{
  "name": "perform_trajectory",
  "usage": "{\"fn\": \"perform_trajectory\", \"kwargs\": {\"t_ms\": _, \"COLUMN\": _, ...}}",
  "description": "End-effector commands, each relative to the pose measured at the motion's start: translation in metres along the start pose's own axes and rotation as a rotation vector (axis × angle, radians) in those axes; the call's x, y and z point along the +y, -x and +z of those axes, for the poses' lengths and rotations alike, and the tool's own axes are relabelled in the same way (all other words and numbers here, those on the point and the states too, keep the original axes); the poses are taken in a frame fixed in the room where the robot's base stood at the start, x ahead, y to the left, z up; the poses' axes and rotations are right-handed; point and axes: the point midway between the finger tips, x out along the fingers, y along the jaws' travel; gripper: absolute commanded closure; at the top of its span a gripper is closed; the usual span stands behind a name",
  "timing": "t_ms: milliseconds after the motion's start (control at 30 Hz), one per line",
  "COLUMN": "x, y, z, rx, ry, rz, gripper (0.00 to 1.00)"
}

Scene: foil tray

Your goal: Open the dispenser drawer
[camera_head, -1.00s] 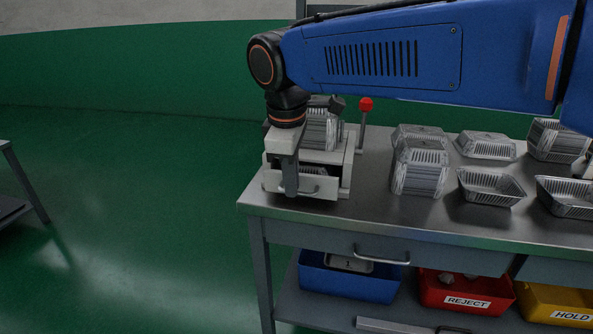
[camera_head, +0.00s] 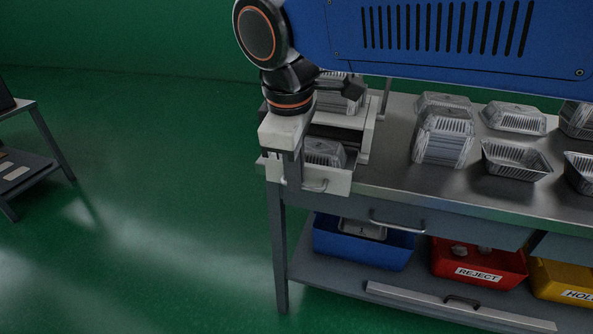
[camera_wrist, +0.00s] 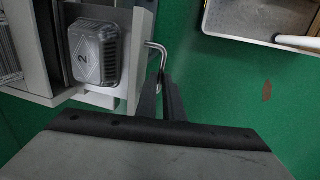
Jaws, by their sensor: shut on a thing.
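The dispenser (camera_head: 368,140) is a pale housing on the left end of the bench, with a stack of foil trays (camera_head: 340,95) in it. Its drawer (camera_head: 338,182) is slid out toward the front, with its front panel past the bench edge. A lidded foil tray (camera_head: 325,152) lies inside the drawer; the wrist view shows it marked "2" (camera_wrist: 95,55). My gripper (camera_head: 293,185) is shut on the drawer's metal handle (camera_head: 317,187). In the wrist view my fingers (camera_wrist: 163,85) close around the handle (camera_wrist: 158,52). Part of the handle is hidden behind the fingers.
Several foil trays (camera_head: 445,135) stand right of the dispenser on the bench (camera_head: 400,180). Below are a blue bin (camera_head: 345,248), a red REJECT bin (camera_head: 455,262) and a yellow bin (camera_head: 560,275). The green floor to the left is clear up to another table (camera_head: 45,140).

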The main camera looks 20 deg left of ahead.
Motion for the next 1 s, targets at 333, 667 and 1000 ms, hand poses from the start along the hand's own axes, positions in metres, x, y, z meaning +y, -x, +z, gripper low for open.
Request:
{"fn": "perform_trajectory", "kwargs": {"t_ms": 333, "x": 0.000, "y": 0.000, "z": 0.000, "rx": 0.001, "ry": 0.000, "rz": 0.001, "gripper": 0.74}}
{"fn": "perform_trajectory", "kwargs": {"t_ms": 667, "x": 0.001, "y": 0.018, "z": -0.001, "rx": 0.003, "ry": 0.000, "rz": 0.002, "gripper": 0.74}}
{"fn": "perform_trajectory", "kwargs": {"t_ms": 1000, "x": 0.001, "y": 0.084, "z": -0.001, "rx": 0.004, "ry": 0.000, "rz": 0.002, "gripper": 0.74}}
